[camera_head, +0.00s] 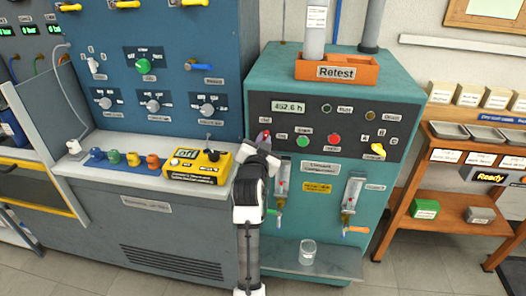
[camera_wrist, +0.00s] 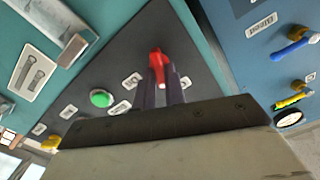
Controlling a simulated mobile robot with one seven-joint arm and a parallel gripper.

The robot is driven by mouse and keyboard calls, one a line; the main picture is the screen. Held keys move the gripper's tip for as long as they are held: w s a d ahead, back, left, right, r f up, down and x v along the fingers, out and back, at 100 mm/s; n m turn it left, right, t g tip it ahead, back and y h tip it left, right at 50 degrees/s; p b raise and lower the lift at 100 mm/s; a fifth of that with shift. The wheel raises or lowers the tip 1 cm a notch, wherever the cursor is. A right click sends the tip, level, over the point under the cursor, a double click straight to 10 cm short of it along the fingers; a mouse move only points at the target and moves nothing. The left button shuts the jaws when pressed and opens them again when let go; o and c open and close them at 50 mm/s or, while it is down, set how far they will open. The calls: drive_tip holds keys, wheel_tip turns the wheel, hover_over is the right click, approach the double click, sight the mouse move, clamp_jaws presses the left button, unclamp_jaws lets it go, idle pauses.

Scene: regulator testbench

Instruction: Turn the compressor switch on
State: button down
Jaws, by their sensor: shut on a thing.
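The compressor is a teal cabinet (camera_head: 330,205) with a dark control panel (camera_head: 330,108). A red switch knob (camera_head: 264,135) sits at the panel's left end, mostly hidden by my gripper (camera_head: 262,150). In the wrist view the red knob (camera_wrist: 157,62) stands between my fingertips (camera_wrist: 160,85), and the gripper is shut on it. Small labels lie around the knob; their text is too small to read surely. A display (camera_head: 290,107) on the panel reads about 452.6 h.
Green button (camera_head: 304,141) and red button (camera_head: 334,140) sit right of the knob, with a yellow knob (camera_head: 378,150) farther right. A blue-grey bench with a yellow meter (camera_head: 197,163) stands close on the left. An orange Retest tray (camera_head: 337,72) is on top.

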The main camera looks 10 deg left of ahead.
drive_tip(key=shift+d+f+m+b, duration=0.1)
drive_tip(key=shift+f+m+b, duration=0.05)
drive_tip(key=shift+m+b, duration=2.9)
drive_tip(key=shift+d+f+m+b, duration=0.1)
drive_tip(key=shift+m+b, duration=2.45)
drive_tip(key=shift+m, duration=0.9)
drive_tip(key=shift+r, duration=0.1)
drive_tip(key=c, duration=1.5)
unclamp_jaws()
drive_tip(key=shift+o, duration=0.2)
